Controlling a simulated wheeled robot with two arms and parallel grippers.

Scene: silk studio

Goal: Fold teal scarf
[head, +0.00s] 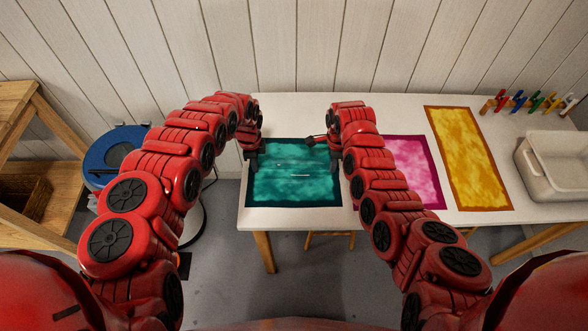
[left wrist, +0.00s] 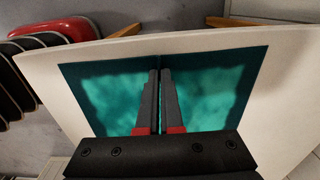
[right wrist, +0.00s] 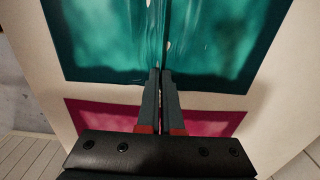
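The teal scarf (head: 290,186) lies spread on the white table, with a dark teal border and pale streaks across its middle. My left gripper (head: 253,162) is at its left edge and my right gripper (head: 335,163) at its right edge, partly hidden by the arm. In the left wrist view the fingers (left wrist: 160,73) are together at the scarf's edge (left wrist: 215,85), with a small crease there. In the right wrist view the fingers (right wrist: 161,72) are together on the opposite edge of the scarf (right wrist: 215,40), and creases run from the tips. Both appear to pinch the cloth.
A magenta scarf (head: 412,170) lies just right of my right arm, and a yellow scarf (head: 468,158) lies beyond it. A pale bin (head: 553,170) and a rack of coloured pegs (head: 528,103) stand at the right. The table's front edge (head: 290,219) is close.

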